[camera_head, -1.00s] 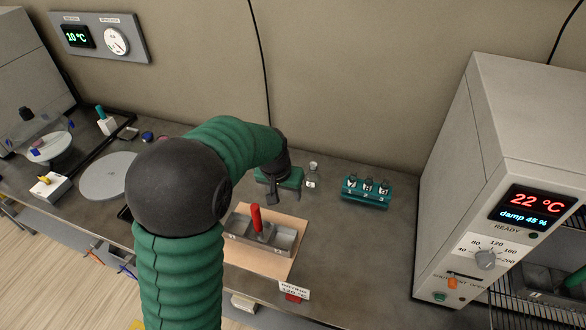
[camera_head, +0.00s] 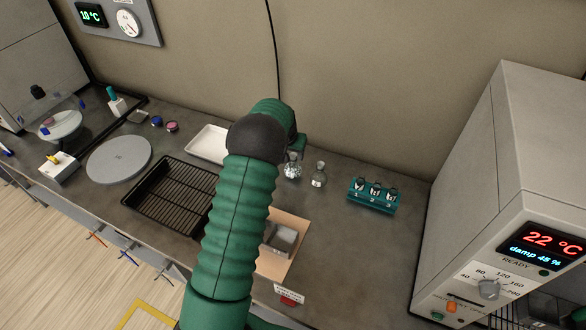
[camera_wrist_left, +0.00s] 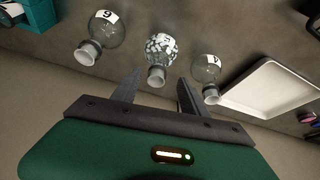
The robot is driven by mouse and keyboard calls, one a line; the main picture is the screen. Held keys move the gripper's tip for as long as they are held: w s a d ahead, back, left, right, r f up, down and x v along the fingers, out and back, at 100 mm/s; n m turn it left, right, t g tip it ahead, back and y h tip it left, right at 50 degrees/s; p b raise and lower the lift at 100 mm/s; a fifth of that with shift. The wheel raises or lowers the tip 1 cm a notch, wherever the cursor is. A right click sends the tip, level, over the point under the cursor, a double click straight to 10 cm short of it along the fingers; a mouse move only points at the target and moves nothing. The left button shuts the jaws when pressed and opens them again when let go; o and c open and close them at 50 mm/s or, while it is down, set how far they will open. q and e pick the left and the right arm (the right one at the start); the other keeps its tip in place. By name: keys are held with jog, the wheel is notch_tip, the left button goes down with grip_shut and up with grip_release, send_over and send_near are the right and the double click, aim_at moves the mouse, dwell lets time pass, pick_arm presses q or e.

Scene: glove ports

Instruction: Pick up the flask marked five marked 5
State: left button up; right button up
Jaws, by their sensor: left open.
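Three round glass flasks stand in a row in the left wrist view. The middle flask (camera_wrist_left: 160,48) holds white chunks and has a small label whose digit I cannot read surely; it also shows in the head view (camera_head: 292,168). The left flask (camera_wrist_left: 105,32) is clear, its label looking like a 6 or 9; it is the clear flask (camera_head: 318,178) in the head view. The right flask (camera_wrist_left: 206,70) has a tilted, unclear label and is hidden in the head view. My left gripper (camera_wrist_left: 160,80) is open, its fingers pointing toward the middle flask's neck. My right gripper is not in view.
A teal rack (camera_head: 373,194) with numbered vessels stands right of the flasks. A white tray (camera_head: 206,143) and a black wire rack (camera_head: 172,196) lie to the left. An oven-like unit (camera_head: 500,190) stands at the right. The wall is close behind.

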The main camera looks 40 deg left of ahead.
aim_at(293, 165)
pick_arm(q)
jog(key=shift+d+x, duration=0.2)
jog(key=shift+x, duration=1.05)
jog(key=shift+d+f, duration=0.2)
jog(key=shift+f, duration=0.1)
jog(key=shift+a, duration=0.1)
grip_shut()
